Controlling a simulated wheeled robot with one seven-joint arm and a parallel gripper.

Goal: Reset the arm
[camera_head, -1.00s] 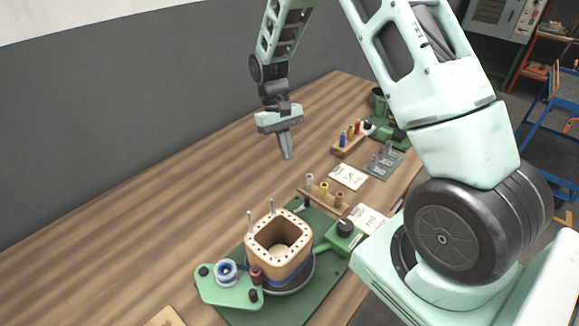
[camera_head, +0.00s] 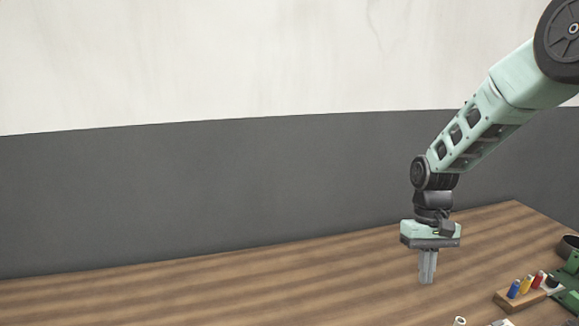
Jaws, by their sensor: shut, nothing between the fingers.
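My gripper (camera_head: 427,279) hangs from my pale green arm on the right side of the view. Its grey fingers point straight down, closed together with nothing between them. The fingertips are over the wooden table (camera_head: 250,280) and look clear of everything on it. The height of the tips above the wood is hard to tell.
A green fixture (camera_head: 571,276) is cut off at the right edge. A small pale ring-shaped top (camera_head: 460,321) shows at the bottom. The table's left and middle are bare. A grey wall (camera_head: 200,200) stands behind.

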